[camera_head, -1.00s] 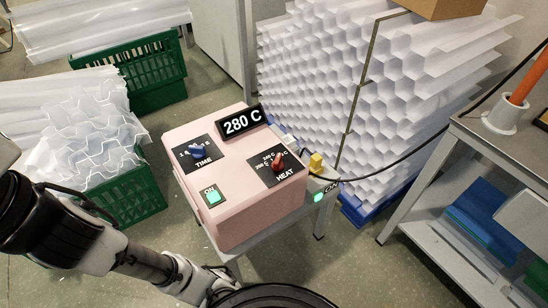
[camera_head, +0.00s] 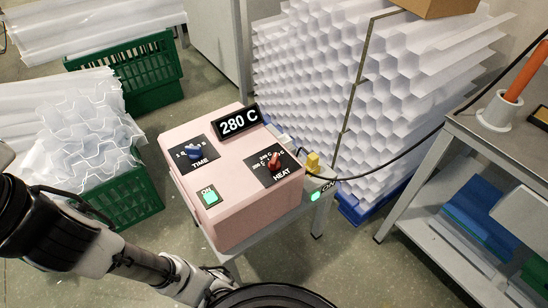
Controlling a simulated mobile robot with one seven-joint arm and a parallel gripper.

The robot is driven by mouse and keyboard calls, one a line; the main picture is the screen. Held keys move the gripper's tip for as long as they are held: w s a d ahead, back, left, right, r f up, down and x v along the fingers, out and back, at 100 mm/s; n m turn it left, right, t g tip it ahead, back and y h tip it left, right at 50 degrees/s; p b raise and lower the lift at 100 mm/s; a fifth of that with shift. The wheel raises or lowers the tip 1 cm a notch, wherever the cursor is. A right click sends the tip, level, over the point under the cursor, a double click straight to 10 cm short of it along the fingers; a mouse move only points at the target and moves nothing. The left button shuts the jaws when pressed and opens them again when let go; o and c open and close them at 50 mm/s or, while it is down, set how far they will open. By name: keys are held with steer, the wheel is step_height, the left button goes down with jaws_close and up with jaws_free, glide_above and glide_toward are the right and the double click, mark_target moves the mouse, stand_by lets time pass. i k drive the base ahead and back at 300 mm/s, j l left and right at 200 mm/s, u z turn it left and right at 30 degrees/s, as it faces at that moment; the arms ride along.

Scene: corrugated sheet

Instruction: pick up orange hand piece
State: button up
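The orange hand piece (camera_head: 523,78) stands tilted in a white round holder (camera_head: 496,115) on the grey table at the right edge. Its upper end reaches the picture's edge. My arm comes in from the lower left, below the pink machine. My gripper is not clearly visible; the arm's far end runs behind a dark round shape at the bottom edge.
A pink control box (camera_head: 236,185) showing 280 C sits on a small stand in the middle. A black cable runs from its yellow plug (camera_head: 314,162) to the right table (camera_head: 470,125). Green crates (camera_head: 135,195) stand left; stacked corrugated sheets (camera_head: 330,90) stand behind.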

mark_target(535, 61)
steer(key=z, duration=1.3)
